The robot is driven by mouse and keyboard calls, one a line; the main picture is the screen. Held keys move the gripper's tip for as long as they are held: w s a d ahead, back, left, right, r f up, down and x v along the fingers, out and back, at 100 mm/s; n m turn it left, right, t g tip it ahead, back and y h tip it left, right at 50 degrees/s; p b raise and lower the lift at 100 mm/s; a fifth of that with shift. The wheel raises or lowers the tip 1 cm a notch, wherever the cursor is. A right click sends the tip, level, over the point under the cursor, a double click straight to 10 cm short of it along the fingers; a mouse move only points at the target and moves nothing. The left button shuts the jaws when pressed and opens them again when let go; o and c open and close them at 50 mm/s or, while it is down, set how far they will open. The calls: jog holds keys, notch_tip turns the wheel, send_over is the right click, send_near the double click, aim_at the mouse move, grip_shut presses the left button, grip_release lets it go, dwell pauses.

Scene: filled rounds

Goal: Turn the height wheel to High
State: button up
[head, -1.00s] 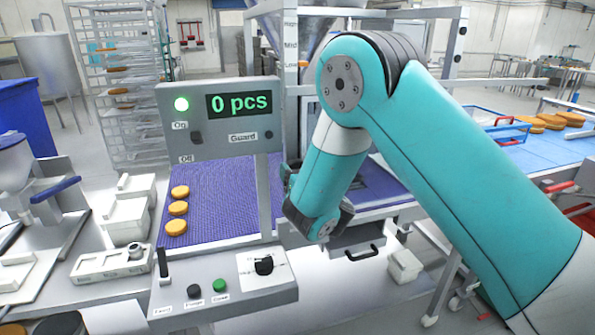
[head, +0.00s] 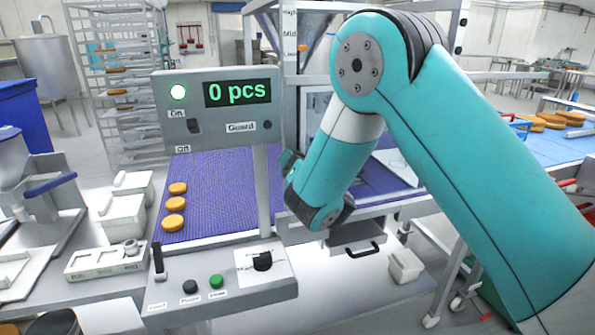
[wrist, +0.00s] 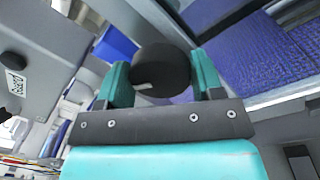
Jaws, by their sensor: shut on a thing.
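The height wheel (wrist: 160,72) is a dark round knob with a pale mark on its face, seen in the wrist view. My gripper (wrist: 162,78) is closed around it, a teal finger on each side. In the head view my gripper (head: 289,163) is low beside the panel's post, and the wheel is hidden there. The height scale (head: 290,32) on the upright behind the panel reads High, Mid and Low from top to bottom.
A grey panel (head: 225,135) with a "0 pcs" display and a lit lamp stands left of my gripper. Below it is a control box (head: 215,287) with buttons and a knob. Orange rounds (head: 174,205) lie on the purple belt (head: 215,190). A drawer handle (head: 362,250) is below my wrist.

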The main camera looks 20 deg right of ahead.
jog(key=shift+a+f+m+h+b, duration=0.15)
jog(key=shift+m+h+b, duration=0.2)
jog(key=shift+m+b, duration=5)
jog(key=shift+f+m+h+b, duration=0.1)
jog(key=shift+m+h+b, duration=0.3)
jog(key=shift+m+b, duration=4.9)
jog(key=shift+a+f+m+h+b, duration=0.15)
jog(key=shift+m+h+b, duration=0.2)
jog(key=shift+m+b, duration=5)
jog(key=shift+d+m, duration=0.1)
jog(key=shift+m, duration=0.2)
jog(key=shift+r, duration=0.1)
jog(key=o, duration=0.9)
